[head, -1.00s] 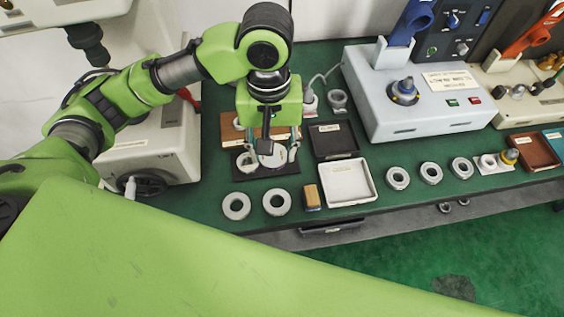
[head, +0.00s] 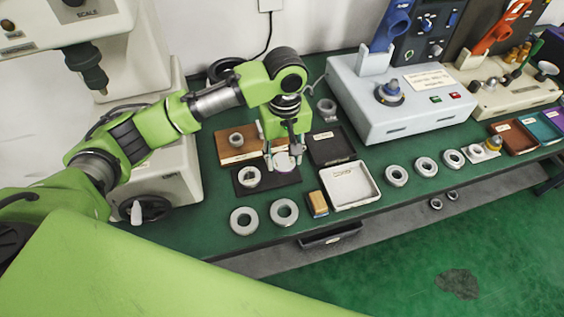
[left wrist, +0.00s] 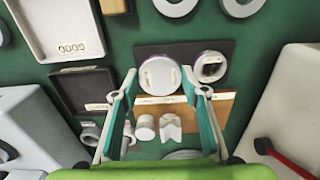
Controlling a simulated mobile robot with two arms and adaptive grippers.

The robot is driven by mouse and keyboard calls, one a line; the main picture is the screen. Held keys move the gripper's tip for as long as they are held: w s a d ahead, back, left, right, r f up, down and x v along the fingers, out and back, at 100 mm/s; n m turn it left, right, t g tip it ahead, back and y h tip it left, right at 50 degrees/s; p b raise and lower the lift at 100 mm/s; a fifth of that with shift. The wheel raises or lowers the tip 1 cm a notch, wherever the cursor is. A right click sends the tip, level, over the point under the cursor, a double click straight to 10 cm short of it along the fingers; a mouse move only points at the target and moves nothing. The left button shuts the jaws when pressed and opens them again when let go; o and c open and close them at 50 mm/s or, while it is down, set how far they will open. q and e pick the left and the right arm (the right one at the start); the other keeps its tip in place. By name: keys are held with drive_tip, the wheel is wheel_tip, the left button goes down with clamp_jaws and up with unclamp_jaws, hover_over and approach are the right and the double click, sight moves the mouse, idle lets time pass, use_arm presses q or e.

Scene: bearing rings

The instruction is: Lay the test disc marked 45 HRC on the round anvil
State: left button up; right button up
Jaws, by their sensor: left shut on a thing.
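My left gripper (head: 284,162) is shut on a pale round test disc (head: 284,161), over the dark mat (head: 243,188). In the left wrist view this disc (left wrist: 160,75) sits between the two fingertips (left wrist: 166,86); its label is too small to read. A second disc (head: 248,177) lies on the mat beside it, and it also shows in the left wrist view (left wrist: 211,67); its mark is not legible either. I cannot make out the round anvil; my left arm covers part of the tester (head: 160,170) at the left. My right gripper is not in view.
A wooden board (head: 232,155) with small pieces lies behind the mat. A dark tray (head: 331,147) and white tray (head: 349,185) stand to the right, with a wood-topped block (head: 317,204) nearby. Two rings (head: 284,212) lie in front. A grey-blue device (head: 420,110) stands further right.

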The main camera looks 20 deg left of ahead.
sight(282, 156)
use_arm(q)
drive_tip(key=shift+w+a+f, duration=0.25)
drive_tip(key=shift+w+f, duration=0.2)
drive_tip(key=shift+f, duration=0.15)
drive_tip(key=f, duration=0.3)
drive_tip(key=shift+w+a+p, duration=0.25)
drive_tip(key=shift+p, duration=0.05)
drive_tip(key=shift+f, duration=0.45)
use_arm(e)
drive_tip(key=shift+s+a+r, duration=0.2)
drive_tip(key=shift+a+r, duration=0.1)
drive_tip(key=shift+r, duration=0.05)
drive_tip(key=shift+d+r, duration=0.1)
use_arm(q)
drive_tip(key=o, duration=1.4)
drive_tip(key=shift+f, duration=0.1)
drive_tip(key=shift+c, duration=0.2)
